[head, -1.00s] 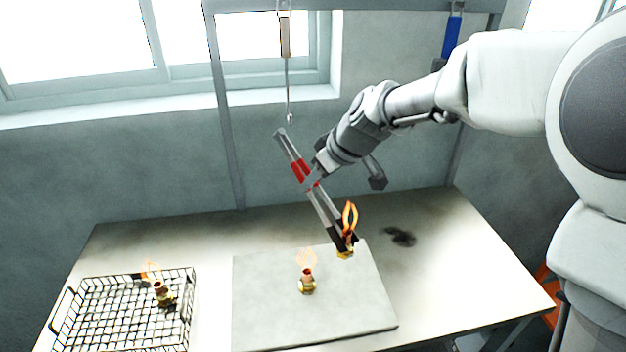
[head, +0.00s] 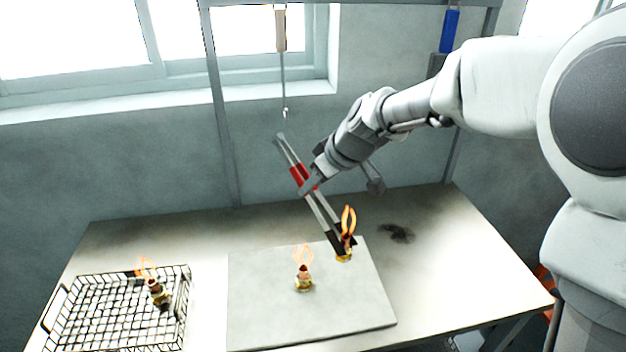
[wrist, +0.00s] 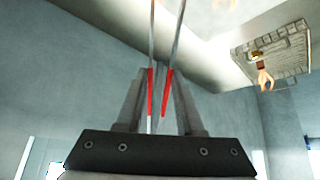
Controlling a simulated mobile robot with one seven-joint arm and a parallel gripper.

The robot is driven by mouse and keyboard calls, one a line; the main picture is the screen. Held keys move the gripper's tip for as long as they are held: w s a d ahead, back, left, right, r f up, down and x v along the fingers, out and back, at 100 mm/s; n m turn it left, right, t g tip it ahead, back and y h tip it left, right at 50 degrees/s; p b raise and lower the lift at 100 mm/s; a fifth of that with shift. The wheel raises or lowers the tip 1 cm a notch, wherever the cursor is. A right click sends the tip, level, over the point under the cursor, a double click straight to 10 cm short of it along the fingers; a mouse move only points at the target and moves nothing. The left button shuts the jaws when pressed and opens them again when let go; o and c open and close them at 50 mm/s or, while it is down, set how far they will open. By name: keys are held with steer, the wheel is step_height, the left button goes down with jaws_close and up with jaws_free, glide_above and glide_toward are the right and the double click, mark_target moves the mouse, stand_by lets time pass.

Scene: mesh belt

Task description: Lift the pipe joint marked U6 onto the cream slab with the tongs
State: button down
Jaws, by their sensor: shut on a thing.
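My gripper (head: 308,184) is shut on the red grips of the metal tongs (head: 320,209). The wrist view shows the red grips (wrist: 151,92) between my fingers. The tongs slant down to the right, with dark tips at a brass pipe joint (head: 344,257) with a flame above it, over the slab's far right part. I cannot tell whether that joint touches the slab. A second flaming joint (head: 304,284) stands on the cream slab (head: 280,325). A third joint (head: 158,294) with a flame is in the wire basket. No U6 mark is legible on any joint.
The wire basket (head: 187,312) stands at the table's left; it also shows in the wrist view (wrist: 290,48). A tool with a pale handle (head: 281,32) and a blue-handled one (head: 450,30) hang from the frame. The table (head: 450,270) is clear right of the slab, except for a dark stain.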

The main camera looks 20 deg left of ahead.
step_height(320, 180, down, 6)
steer(key=b, duration=0.3)
steer(key=shift+f, duration=0.2)
steer(key=c, duration=0.9)
jaws_free()
step_height(320, 180, up, 10)
steer(key=p, duration=0.5)
